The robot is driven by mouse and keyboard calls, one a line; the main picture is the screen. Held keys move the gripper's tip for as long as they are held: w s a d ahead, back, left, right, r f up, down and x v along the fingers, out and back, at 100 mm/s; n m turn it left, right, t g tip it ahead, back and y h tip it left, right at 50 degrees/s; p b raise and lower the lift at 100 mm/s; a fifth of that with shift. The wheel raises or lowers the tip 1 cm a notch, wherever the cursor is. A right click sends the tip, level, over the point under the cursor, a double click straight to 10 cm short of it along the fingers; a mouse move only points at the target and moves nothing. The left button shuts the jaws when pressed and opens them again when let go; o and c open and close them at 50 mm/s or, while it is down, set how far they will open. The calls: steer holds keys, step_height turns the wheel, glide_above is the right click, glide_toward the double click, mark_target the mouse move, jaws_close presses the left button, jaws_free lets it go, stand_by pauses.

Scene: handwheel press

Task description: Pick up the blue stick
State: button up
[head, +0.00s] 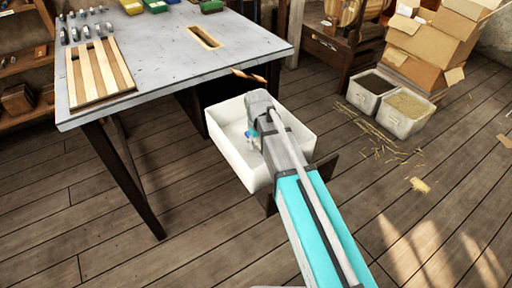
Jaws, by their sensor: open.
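No blue stick can be made out for certain. A small blue patch (250,133) shows inside the white bin (225,150), beside the end of my arm; I cannot tell whether it is the stick or part of my wrist. My gripper (253,143) is open and reaches down over the bin, with its fingers mostly hidden by my own arm and too small to make out. I cannot tell whether it touches anything. The bin's right part is hidden behind my arm.
A grey table (160,60) stands left of the bin, carrying a slatted wooden board (98,70), several small metal parts (85,28) and coloured trays (155,5). Two filled tubs (405,112) and cardboard boxes (432,50) stand at the back right. The right floor is mostly free, with scattered wood bits.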

mark_target(257, 144)
stand_by(0.4)
jaws_close()
steer(key=shift+r, duration=0.15)
step_height(257, 144, up, 10)
steer(key=p, duration=1)
stand_by(0.8)
